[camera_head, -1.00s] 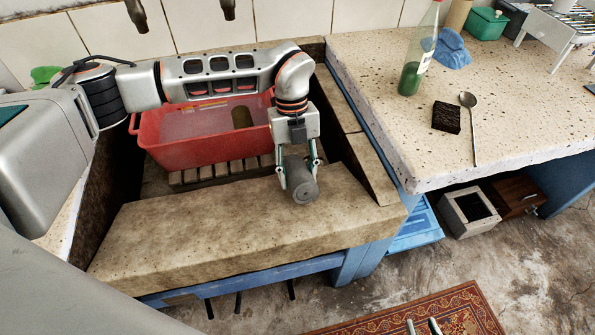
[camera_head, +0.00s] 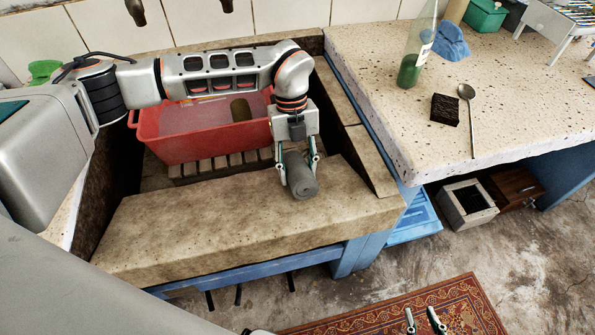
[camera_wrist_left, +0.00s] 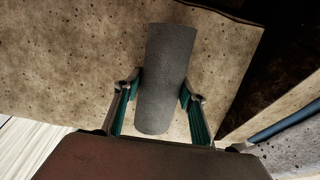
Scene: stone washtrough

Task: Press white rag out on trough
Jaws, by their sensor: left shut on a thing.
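A grey rolled cylinder (camera_head: 302,174), which may be the rag, is held over the front ledge of the stone trough (camera_head: 190,225). I see no clearly white rag. My left gripper (camera_head: 299,185) is shut on the roll, one finger on each side. In the left wrist view the roll (camera_wrist_left: 166,75) lies lengthwise between the fingers (camera_wrist_left: 163,95), over the speckled stone. I cannot tell whether the roll touches the ledge. My right gripper (camera_head: 424,320) shows only its fingertips at the bottom edge, parted and empty above the rug.
A red tub (camera_head: 205,140) with cloudy water stands in the trough behind the roll. The counter at right holds a green bottle (camera_head: 412,68), a blue cloth (camera_head: 452,42), a dark sponge (camera_head: 445,109) and a spoon (camera_head: 469,115). The ledge left of the roll is clear.

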